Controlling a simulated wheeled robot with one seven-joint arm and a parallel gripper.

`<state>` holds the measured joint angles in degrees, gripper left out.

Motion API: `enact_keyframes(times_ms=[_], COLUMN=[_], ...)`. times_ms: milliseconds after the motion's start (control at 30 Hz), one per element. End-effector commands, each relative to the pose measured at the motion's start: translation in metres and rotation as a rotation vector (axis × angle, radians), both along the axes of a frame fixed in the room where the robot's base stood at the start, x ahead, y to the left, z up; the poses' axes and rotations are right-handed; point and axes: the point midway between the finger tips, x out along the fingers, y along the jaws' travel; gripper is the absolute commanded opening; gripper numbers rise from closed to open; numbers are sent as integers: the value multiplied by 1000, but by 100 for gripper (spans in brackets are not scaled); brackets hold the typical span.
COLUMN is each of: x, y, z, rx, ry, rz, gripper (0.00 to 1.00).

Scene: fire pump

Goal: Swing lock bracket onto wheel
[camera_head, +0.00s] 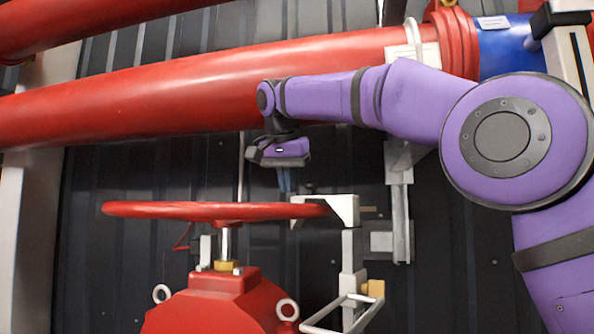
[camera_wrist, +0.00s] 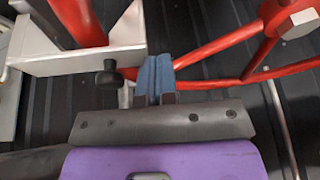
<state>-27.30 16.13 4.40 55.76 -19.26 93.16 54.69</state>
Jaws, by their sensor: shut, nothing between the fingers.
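The red handwheel (camera_head: 190,210) lies flat on its upright stem in the head view. The pale metal lock bracket (camera_head: 345,207) is at the wheel's right side, overlapping the rim there. In the wrist view, the bracket plate (camera_wrist: 85,60) is at upper left with a black knob (camera_wrist: 109,78), and red rim shows on both sides of it. The red wheel (camera_wrist: 215,48) fills the upper right. My gripper (camera_head: 285,184) is shut and empty, pointing down just above the rim, left of the bracket's upper edge. In the wrist view its blue fingers (camera_wrist: 160,72) are together beside the bracket's right end.
A thick red pipe (camera_head: 200,85) runs across above the wheel, behind my arm. A red valve body (camera_head: 225,300) with lifting rings stands below. A grey upright post (camera_head: 400,215) is right of the bracket. Dark ribbed wall panels (camera_head: 110,180) lie behind.

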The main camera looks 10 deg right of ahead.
Motion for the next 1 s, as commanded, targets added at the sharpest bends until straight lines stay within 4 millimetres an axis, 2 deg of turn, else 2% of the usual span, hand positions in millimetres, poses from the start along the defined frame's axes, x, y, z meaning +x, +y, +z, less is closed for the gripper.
enact_keyframes(times_ms=[533, 867, 1000], x=[6, 5, 3], y=[8, 9, 11], z=[-19, -20, -13], rx=[0, 1, 2], ry=[8, 11, 9], rz=[1, 3, 4], gripper=[0, 0, 0])
